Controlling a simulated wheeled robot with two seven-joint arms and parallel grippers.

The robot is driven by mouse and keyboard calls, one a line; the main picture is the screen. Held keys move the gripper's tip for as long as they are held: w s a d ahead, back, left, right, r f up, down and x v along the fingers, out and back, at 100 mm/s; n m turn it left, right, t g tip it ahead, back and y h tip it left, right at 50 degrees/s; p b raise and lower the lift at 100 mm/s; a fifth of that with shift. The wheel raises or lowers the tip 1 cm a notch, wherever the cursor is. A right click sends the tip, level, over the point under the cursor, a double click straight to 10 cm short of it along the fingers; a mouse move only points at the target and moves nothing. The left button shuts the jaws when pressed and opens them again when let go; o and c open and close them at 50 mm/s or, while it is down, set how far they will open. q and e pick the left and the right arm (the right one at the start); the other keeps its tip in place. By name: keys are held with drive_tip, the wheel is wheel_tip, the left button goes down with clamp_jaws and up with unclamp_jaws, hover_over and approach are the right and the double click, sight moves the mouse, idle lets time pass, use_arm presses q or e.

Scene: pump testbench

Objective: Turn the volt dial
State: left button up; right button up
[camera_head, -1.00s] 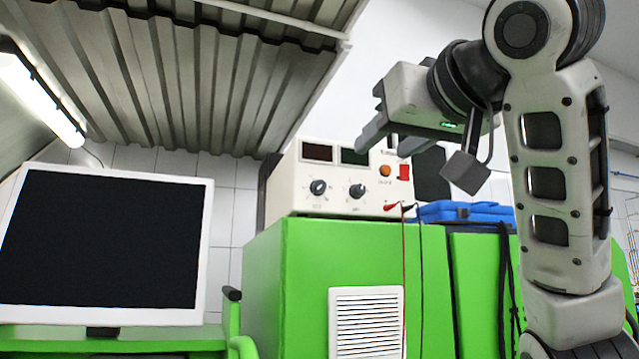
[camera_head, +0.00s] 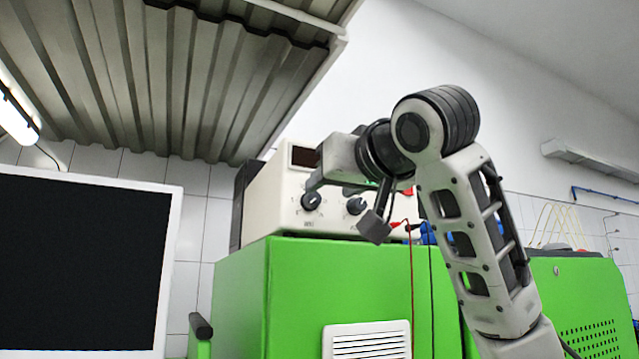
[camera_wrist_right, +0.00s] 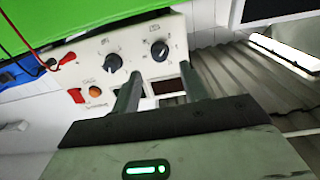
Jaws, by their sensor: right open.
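The cream power supply (camera_head: 270,195) stands on the green cabinet and has two black dials on its front. The left dial (camera_head: 311,201) also shows in the right wrist view (camera_wrist_right: 159,50), where the picture is turned over. The right dial (camera_head: 356,205) shows there too (camera_wrist_right: 112,62). The labels are too small to tell which is volt. My right gripper (camera_head: 332,186) is open and empty in front of the panel. In the wrist view its fingertips (camera_wrist_right: 160,72) are spread, with the left dial between and beyond them, seemingly apart from it. My left gripper is not in view.
The green cabinet (camera_head: 240,290) is below, with a white vent. Red and black leads (camera_head: 411,270) hang down its front. A blue case (camera_head: 428,236) is partly hidden by my arm. A monitor (camera_head: 80,260) stands left.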

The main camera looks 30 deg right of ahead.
sight(315, 197)
drive_tip(key=w+p, duration=0.1)
drive_tip(key=w, duration=0.4)
drive_tip(key=shift+w+d, duration=0.15)
drive_tip(key=shift+w, duration=0.05)
clamp_jaws()
